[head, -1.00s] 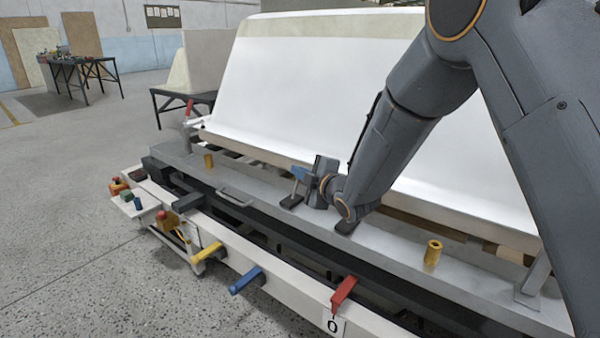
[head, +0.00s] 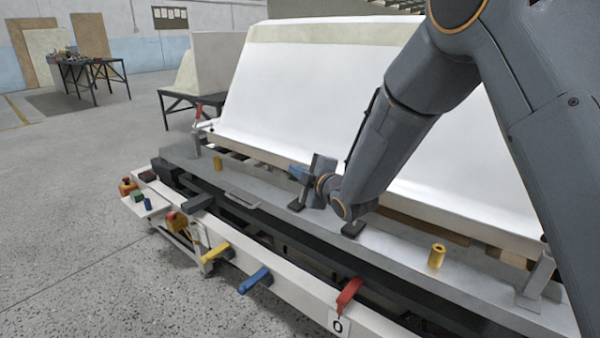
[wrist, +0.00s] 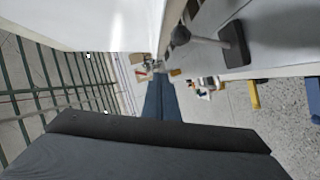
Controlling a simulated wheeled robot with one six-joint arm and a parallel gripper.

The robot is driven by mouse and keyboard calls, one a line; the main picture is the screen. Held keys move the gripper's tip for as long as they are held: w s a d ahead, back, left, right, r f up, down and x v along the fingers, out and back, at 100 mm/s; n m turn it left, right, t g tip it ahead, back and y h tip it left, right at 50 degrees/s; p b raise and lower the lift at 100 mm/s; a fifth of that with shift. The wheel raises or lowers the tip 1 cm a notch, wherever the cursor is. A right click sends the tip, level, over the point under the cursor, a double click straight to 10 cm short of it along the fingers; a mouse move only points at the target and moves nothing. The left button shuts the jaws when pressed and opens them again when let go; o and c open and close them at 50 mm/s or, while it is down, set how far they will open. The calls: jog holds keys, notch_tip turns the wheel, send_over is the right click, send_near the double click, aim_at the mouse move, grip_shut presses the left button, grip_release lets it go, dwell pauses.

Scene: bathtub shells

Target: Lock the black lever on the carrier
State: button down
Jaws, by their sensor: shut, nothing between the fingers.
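The black lever (head: 199,203) is on the front rail (head: 290,290) of the carrier, left of the yellow, blue and red levers. It sticks out toward the lower left. My gripper (head: 298,173), with blue fingers, is shut and empty. It is above the carrier's grey deck (head: 265,195), up and right of the black lever in the picture and apart from it. In the wrist view, the shut blue fingers (wrist: 160,98) point away over the carrier's side. I cannot make out the black lever for certain there.
A grey post with a round knob (wrist: 180,36) and black base is close to my gripper. A white tub shell (head: 320,100) stands behind it. Yellow (head: 215,253), blue (head: 254,280) and red (head: 348,297) levers line the rail. Open floor (head: 90,270) is at left.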

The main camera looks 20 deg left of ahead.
jog(key=v, duration=1)
jog(key=shift+w+d+r+p, duration=0.15)
jog(key=shift+w+r+p, duration=0.1)
jog(key=shift+w+p, duration=0.15)
